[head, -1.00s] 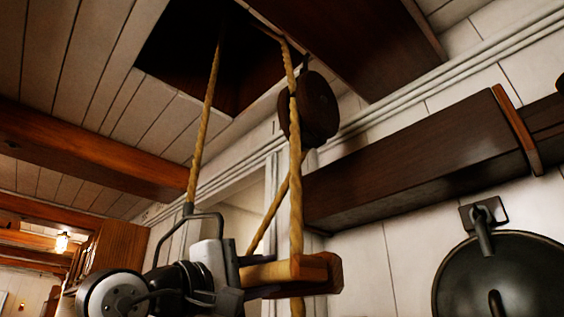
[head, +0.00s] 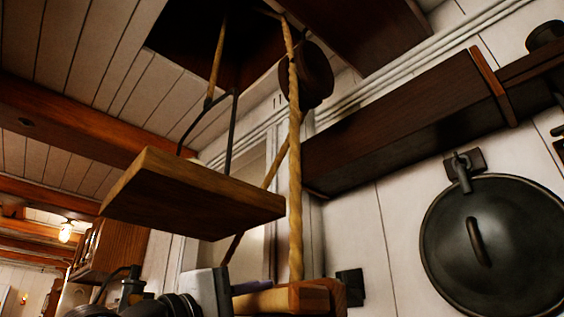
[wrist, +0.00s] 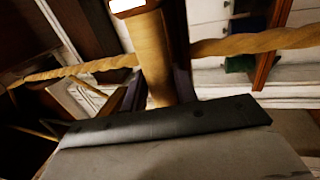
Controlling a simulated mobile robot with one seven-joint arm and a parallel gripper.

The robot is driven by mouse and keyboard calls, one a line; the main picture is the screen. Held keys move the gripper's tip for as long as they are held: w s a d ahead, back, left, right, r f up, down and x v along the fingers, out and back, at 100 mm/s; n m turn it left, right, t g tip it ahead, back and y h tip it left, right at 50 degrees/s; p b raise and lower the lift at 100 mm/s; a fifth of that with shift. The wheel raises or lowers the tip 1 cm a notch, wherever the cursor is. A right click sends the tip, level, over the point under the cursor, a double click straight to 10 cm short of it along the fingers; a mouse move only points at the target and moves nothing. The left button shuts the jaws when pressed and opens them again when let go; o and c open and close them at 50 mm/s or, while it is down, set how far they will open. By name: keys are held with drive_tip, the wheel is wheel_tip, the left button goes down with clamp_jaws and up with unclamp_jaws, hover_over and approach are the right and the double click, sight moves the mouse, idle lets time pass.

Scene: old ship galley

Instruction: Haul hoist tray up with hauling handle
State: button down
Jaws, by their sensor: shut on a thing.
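The hoist tray (head: 190,190) is a flat wooden board hung by dark metal bails from a rope, left of centre in the head view, below the ceiling hatch. The hauling handle (head: 290,299) is a wooden bar on the thick hauling rope (head: 295,200), low in the head view. It also shows in the wrist view (wrist: 150,55), with the rope on both sides. My gripper (head: 250,289) is shut on the handle's left part, below and right of the tray. In the wrist view my gripper (wrist: 156,96) has a finger on each side of the handle.
A dark pulley block (head: 312,75) hangs beside the open hatch (head: 190,35). A dark wooden shelf (head: 400,135) runs along the right wall above a round black lid (head: 495,245). A ceiling beam (head: 80,125) crosses at left.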

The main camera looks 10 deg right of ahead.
drive_tip(key=shift+f, duration=0.1)
wheel_tip(320, 180, down, 22)
drive_tip(key=s+b, duration=0.2)
drive_tip(key=b, duration=1.3)
drive_tip(key=shift+s+a+b, duration=0.15)
drive_tip(key=shift+a+b, duration=0.1)
drive_tip(key=shift+b, duration=0.05)
